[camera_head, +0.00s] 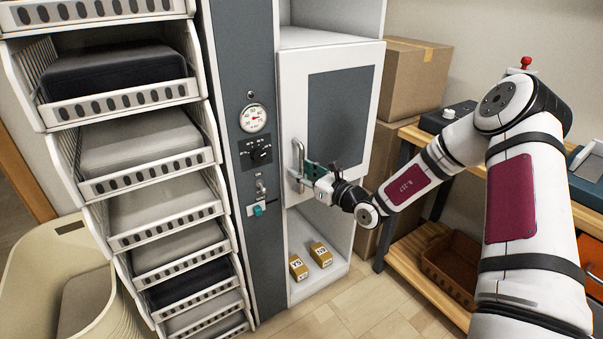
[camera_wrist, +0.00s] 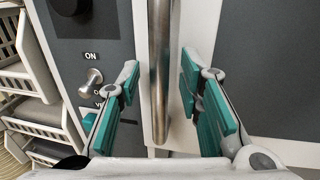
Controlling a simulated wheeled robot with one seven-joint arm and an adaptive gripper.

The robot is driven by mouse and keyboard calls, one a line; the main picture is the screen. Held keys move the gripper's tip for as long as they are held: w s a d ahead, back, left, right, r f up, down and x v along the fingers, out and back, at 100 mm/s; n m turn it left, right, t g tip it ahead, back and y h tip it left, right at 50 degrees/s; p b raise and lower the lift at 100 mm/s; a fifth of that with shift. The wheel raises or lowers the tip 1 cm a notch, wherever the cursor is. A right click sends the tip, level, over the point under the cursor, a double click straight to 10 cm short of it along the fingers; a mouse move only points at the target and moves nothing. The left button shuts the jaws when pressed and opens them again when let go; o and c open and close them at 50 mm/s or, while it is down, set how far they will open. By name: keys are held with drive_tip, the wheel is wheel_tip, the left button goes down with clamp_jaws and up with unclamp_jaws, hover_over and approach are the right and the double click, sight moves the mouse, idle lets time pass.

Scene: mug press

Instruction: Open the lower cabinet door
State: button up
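A white cabinet door (camera_head: 292,120) with a grey inset panel (camera_head: 340,115) hangs at the centre of the head view. It looks flush with the cabinet front. Its upright metal handle (camera_head: 297,157) is near the door's left edge and also shows in the wrist view (camera_wrist: 160,50). My gripper (camera_head: 306,177) is at the lower part of the handle. In the wrist view its teal-padded fingers stand on both sides of the handle, with gaps on each side. The gripper is open and holds nothing.
A grey control panel with a gauge (camera_head: 254,118) and toggle switch (camera_wrist: 92,78) is left of the door. Below the door, an open bay holds two small yellow boxes (camera_head: 298,268). Cardboard boxes (camera_head: 412,80) and a wooden shelf (camera_head: 425,285) stand at right. Racks of trays (camera_head: 145,160) stand at left.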

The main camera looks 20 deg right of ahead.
drive_tip(key=shift+a, duration=0.1)
clamp_jaws()
